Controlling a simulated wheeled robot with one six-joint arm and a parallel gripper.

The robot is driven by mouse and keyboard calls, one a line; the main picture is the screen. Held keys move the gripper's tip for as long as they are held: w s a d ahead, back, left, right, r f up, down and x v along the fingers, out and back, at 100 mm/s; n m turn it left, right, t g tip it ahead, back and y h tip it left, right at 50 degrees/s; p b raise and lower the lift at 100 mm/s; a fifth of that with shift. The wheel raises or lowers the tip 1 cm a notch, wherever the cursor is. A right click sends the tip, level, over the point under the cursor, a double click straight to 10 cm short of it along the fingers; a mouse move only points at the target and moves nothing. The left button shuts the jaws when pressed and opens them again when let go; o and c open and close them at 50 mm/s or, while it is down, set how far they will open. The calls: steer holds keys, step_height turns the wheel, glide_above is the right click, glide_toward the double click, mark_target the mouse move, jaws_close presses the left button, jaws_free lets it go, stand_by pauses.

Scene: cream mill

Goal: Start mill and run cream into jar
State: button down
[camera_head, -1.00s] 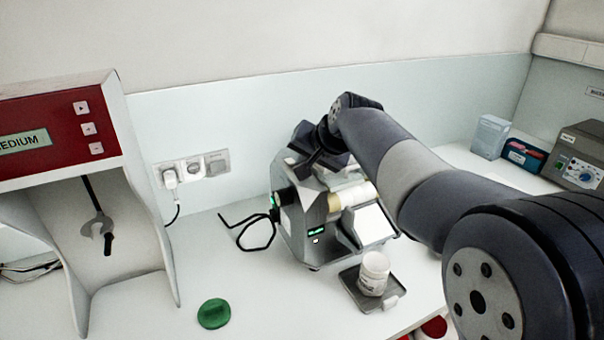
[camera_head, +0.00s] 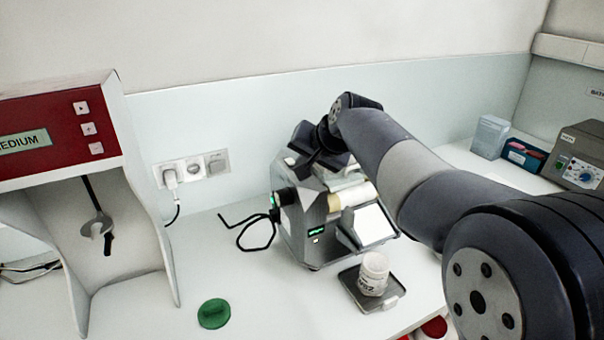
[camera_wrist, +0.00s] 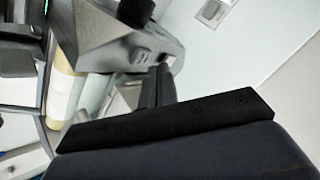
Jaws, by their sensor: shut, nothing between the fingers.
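The grey mill (camera_head: 300,240) stands on the bench, with a small green-lit display (camera_head: 316,231) on its front. Its pale rollers (camera_head: 350,196) lie across the top, and a white sloping apron (camera_head: 373,224) shows in front. The jar (camera_head: 374,272), open and labelled, stands upright on a dark tray (camera_head: 349,287) below the apron. My gripper (camera_head: 308,165) is over the left part of the mill's top, partly hidden by my wrist. In the wrist view my shut fingers (camera_wrist: 160,74) are empty, close to a grey part of the mill (camera_wrist: 105,45). I cannot tell whether they touch it.
A green lid (camera_head: 213,313) lies on the bench left of the tray. A red-topped stirrer unit (camera_head: 60,125) stands at the left. Boxes (camera_head: 525,155) and a grey instrument (camera_head: 580,155) stand at the right.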

steer(key=shift+f+b, duration=0.3)
steer(key=shift+f, duration=0.15)
steer(key=shift+f+b, duration=0.3)
steer(key=shift+f, duration=0.1)
stand_by(0.8)
steer(key=shift+r, duration=0.15)
steer(key=shift+r+p, duration=0.65)
steer(key=shift+p, duration=0.05)
steer(key=shift+r+p, duration=2.1)
steer(key=shift+r, duration=0.45)
